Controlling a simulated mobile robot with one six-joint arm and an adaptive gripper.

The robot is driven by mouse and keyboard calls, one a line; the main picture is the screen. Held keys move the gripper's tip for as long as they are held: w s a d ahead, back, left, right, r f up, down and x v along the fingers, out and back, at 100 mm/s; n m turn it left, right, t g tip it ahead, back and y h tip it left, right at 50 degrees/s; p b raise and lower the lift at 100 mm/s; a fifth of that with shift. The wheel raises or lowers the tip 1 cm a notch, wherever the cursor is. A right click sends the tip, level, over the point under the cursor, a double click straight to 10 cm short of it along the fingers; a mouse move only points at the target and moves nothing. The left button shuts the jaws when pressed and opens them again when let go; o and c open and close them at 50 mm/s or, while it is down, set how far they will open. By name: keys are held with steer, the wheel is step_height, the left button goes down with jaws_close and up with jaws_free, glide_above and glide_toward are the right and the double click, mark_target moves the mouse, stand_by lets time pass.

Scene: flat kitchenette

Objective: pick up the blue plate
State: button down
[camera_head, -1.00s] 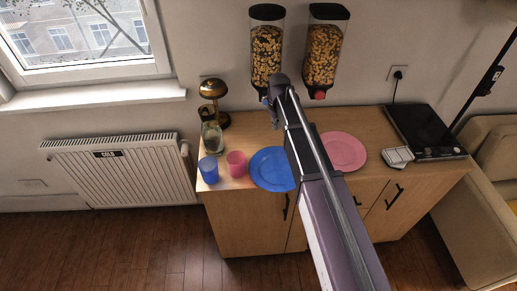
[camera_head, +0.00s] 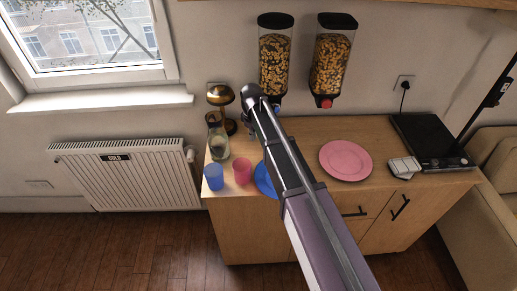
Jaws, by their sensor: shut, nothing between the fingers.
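The blue plate (camera_head: 264,181) lies on the wooden counter, left of the middle. My arm crosses in front of it and hides most of it; only its left part shows. My gripper (camera_head: 247,122) is at the far end of the arm, above the back of the counter near the wall, beyond the plate and apart from it. It is small and partly hidden by my wrist; it is shut and empty.
A blue cup (camera_head: 213,177), a pink cup (camera_head: 242,171), a glass carafe (camera_head: 217,143) and a brass lamp (camera_head: 221,97) stand left of the plate. A pink plate (camera_head: 345,160) lies to its right. Two cereal dispensers (camera_head: 275,60) hang above. A black hob (camera_head: 430,138) sits far right.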

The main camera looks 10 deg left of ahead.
mark_target(262, 161)
steer(key=shift+f, duration=0.2)
step_height(262, 161, down, 10)
steer(key=b, duration=1)
steer(key=d, duration=0.1)
steer(key=s+d, duration=0.1)
steer(key=d, duration=0.1)
steer(key=shift+s+r, duration=0.15)
steer(key=shift+r, duration=0.15)
steer(key=shift+d, duration=0.4)
steer(key=shift+s, duration=0.1)
steer(key=d, duration=0.1)
steer(key=s+d, duration=0.1)
steer(key=d, duration=0.1)
steer(key=shift+s+d, duration=0.15)
